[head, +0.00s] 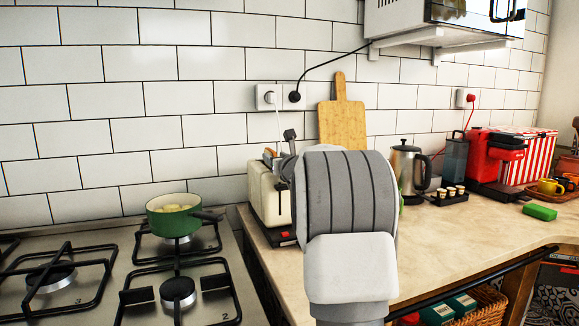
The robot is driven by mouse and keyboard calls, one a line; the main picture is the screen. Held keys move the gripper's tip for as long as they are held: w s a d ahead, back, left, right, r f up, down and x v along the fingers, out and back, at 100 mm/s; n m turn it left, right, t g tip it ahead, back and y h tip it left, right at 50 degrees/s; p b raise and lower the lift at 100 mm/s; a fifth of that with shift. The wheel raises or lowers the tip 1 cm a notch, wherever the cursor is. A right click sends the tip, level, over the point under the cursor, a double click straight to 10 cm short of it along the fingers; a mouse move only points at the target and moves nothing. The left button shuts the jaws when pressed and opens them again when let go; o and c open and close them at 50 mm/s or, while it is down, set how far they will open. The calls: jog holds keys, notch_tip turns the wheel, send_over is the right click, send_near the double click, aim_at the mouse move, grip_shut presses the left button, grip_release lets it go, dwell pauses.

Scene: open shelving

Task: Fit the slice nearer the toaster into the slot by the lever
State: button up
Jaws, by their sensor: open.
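The cream toaster (265,196) stands on the counter left of centre, near the stove. Its right side is covered by my grey arm. A browned piece of bread (269,153) shows at the top of the toaster, partly covered. I cannot tell which slice it is or how deep it sits. The slots are not clear, and I cannot make out the lever. No other slice shows.
A green pot (174,217) sits on the gas stove (218,276) at left. A wooden board (342,124) leans on the wall behind my arm. A steel kettle (406,170), small cups (452,190) and a red coffee machine (489,162) stand right. The front counter (455,228) is clear.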

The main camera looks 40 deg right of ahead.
jog(key=v, duration=1.2)
jog(key=shift+s+r+p, duration=0.25)
jog(key=shift+r+p, duration=0.05)
jog(key=shift+p, duration=0.05)
jog(key=shift+a, duration=0.1)
